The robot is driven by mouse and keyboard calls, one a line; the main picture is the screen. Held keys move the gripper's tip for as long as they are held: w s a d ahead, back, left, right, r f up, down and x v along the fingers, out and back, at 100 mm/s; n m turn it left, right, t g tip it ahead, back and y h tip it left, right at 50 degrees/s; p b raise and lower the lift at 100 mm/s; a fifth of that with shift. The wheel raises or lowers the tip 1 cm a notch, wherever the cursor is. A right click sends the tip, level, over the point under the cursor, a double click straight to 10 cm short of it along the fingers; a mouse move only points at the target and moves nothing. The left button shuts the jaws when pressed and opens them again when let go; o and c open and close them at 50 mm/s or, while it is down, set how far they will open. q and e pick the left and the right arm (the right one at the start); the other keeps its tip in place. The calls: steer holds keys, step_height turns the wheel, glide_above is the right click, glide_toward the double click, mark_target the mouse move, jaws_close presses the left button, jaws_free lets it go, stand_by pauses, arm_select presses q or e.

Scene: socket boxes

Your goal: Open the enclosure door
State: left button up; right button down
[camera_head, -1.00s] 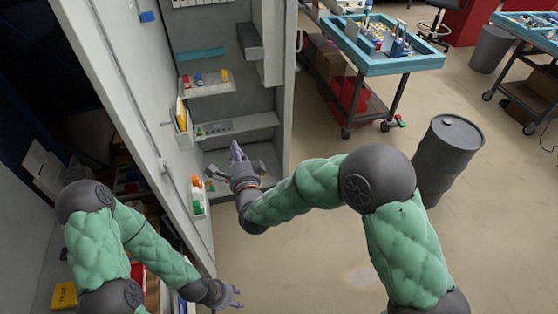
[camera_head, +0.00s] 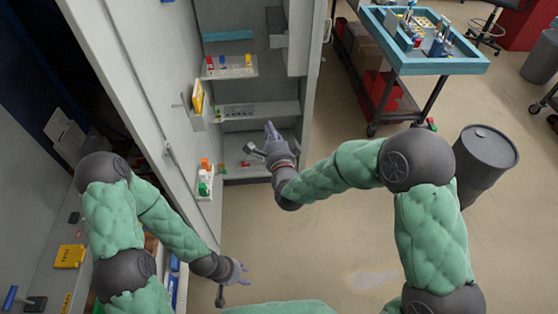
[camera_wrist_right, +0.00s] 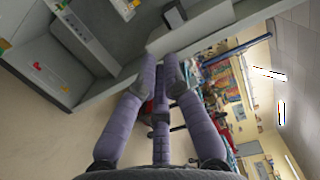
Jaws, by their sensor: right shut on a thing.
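The grey enclosure (camera_head: 312,98) stands open towards me in the head view, its shelves visible. A tall grey panel (camera_head: 120,75) with pockets on its inner face borders it at left; I cannot tell whether this is the door. My right gripper (camera_head: 268,136) is in front of the lower shelves. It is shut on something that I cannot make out. In the right wrist view its purple fingers (camera_wrist_right: 163,75) come together in front of a grey panel edge. My left gripper (camera_head: 241,271) is low, beside the panel's bottom end; its finger opening is unclear.
A dark barrel (camera_head: 485,165) stands on the floor at right. A yellow box (camera_head: 69,257) lies at lower left. The floor between enclosure and barrel is clear.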

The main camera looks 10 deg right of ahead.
steer(key=s+d+f+n+g+b, duration=0.1)
steer(key=s+f, duration=0.2)
steer(key=s, duration=0.6)
steer(key=shift+d+f, duration=0.3)
steer(key=shift+f, duration=0.05)
steer(key=s+d+f+n+g+b, duration=0.1)
steer(key=s+d+f+n+g, duration=0.2)
steer(key=f, duration=0.7)
steer(key=s+f+n+g+b, duration=0.1)
steer(key=f+n+g, duration=0.25)
steer(key=f, duration=0.75)
steer(key=s+d+f+n+g+y+b, duration=0.1)
steer(key=s+f+n+g, duration=0.5)
steer(key=s+f+g, duration=0.4)
steer(key=s+f, duration=0.6)
steer(key=s, duration=0.2)
steer(key=shift+s+d+f+y, duration=0.15)
steer(key=shift+s+d+y, duration=0.1)
steer(key=shift+d+y, duration=0.15)
steer(key=shift+n, duration=0.25)
stand_by(2.2)
